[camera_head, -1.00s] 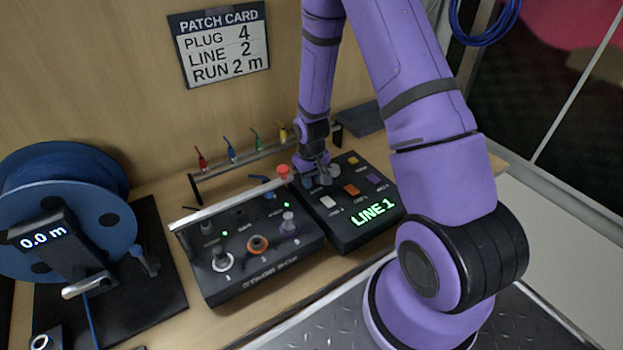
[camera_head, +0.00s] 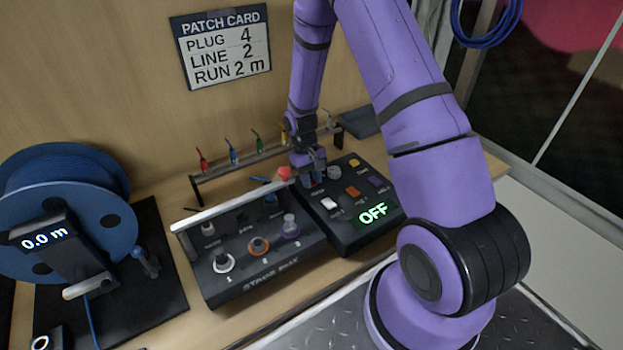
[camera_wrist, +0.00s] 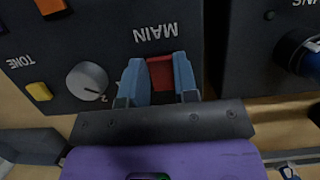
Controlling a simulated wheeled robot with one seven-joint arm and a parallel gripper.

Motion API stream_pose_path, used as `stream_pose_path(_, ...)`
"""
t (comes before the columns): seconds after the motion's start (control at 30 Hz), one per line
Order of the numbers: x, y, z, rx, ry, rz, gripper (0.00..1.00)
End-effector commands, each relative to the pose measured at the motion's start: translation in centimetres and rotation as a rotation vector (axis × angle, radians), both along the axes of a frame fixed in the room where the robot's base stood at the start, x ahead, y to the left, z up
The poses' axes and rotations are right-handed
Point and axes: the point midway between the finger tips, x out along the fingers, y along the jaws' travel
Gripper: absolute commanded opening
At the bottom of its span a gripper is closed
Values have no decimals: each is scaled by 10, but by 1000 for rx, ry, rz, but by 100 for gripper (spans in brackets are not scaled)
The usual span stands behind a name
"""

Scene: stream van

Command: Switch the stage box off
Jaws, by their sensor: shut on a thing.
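The stage box (camera_head: 262,285) is the dark sloped panel with sockets and a pale bar, lettered STAGE BOX along its front. To its right is a black control box (camera_head: 365,240) whose display (camera_head: 373,214) reads OFF. My gripper (camera_head: 313,180) is at the back left corner of the control box. In the wrist view my gripper's (camera_wrist: 158,78) two blue-grey fingers are shut on a red switch (camera_wrist: 160,73) beside the word MAIN. A grey round knob (camera_wrist: 88,80) is left of the fingers. No green lamps show on the stage box.
A red button (camera_head: 284,173) stands close left of my gripper. A rack (camera_head: 245,160) with several coloured plugs is behind the boxes. A blue cable reel (camera_head: 65,215) with a 0.0 m readout stands at left. The patch card (camera_head: 222,45) hangs on the wall.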

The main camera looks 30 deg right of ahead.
Motion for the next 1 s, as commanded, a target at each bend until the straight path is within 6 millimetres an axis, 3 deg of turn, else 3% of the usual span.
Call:
stream_pose_path(0.07, -1, 0, 0, 0, 1, -1, 4)
stream_pose_path(0.1, -1, 0, 0, 0, 1, -1, 30)
stream_pose_path(0.2, 0, 0, 0, 0, 1, -1, 53)
stream_pose_path(0.57, 1, 0, 4, 0, -2, 0, 53)
stream_pose_path(1.0, 23, -1, 74, -1, -5, 0, 53)
